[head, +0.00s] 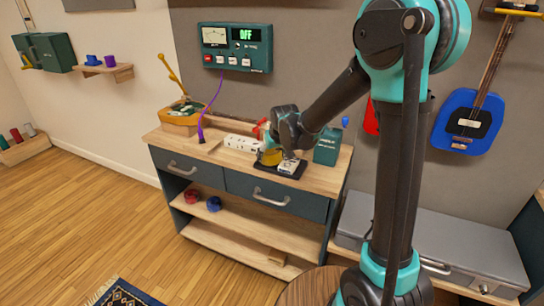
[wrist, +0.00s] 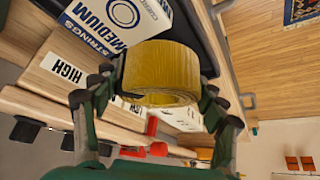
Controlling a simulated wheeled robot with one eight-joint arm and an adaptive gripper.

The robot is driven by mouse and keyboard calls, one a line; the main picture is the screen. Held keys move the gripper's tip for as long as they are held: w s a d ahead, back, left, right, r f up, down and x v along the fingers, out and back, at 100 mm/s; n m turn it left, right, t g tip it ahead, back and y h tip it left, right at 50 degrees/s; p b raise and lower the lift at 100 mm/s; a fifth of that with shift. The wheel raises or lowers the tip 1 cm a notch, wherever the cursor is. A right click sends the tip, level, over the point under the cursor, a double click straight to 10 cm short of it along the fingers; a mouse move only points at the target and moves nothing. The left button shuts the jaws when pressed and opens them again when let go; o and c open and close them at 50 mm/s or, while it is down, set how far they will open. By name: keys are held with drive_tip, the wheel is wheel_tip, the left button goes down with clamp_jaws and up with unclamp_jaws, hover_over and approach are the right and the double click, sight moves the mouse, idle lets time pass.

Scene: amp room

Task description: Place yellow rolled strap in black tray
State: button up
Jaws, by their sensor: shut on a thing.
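My gripper (head: 279,140) is shut on the yellow rolled strap (wrist: 160,68), with one finger on each side of the roll in the wrist view. In the head view the strap (head: 270,157) hangs under my gripper, over the left part of the black tray (head: 280,174). The black tray also shows in the wrist view (wrist: 205,40), beyond the strap. A white and blue strings packet (head: 289,166) lies at the tray; it also shows in the wrist view (wrist: 112,22). I cannot tell whether the strap touches the tray.
A white power strip (head: 241,144) lies left of the tray on the wooden cabinet top. A dark green box (head: 327,147) stands to the right. A yellow-orange bin (head: 180,120) and a purple cable (head: 207,112) are at the left end. A red thing (head: 262,129) is behind the strip.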

drive_tip(key=shift+f, duration=0.2)
drive_tip(key=o, duration=1.8)
drive_tip(key=shift+f, duration=0.1)
drive_tip(key=shift+c, duration=0.2)
drive_tip(key=v, duration=1.2)
drive_tip(key=s+d+f+m, duration=0.1)
drive_tip(key=s+d+f, duration=0.3)
drive_tip(key=s+d, duration=0.3)
drive_tip(key=s+d+f+m+g+h, duration=0.1)
drive_tip(key=s+d+f+m, duration=0.1)
drive_tip(key=s+d+f, duration=0.3)
drive_tip(key=s+d+f+m+h, duration=0.1)
drive_tip(key=s+d+f+m, duration=0.1)
drive_tip(key=s+d+f, duration=0.3)
drive_tip(key=s+d, duration=0.4)
drive_tip(key=d, duration=0.2)
drive_tip(key=shift+s+d, duration=0.2)
drive_tip(key=shift+d, duration=0.05)
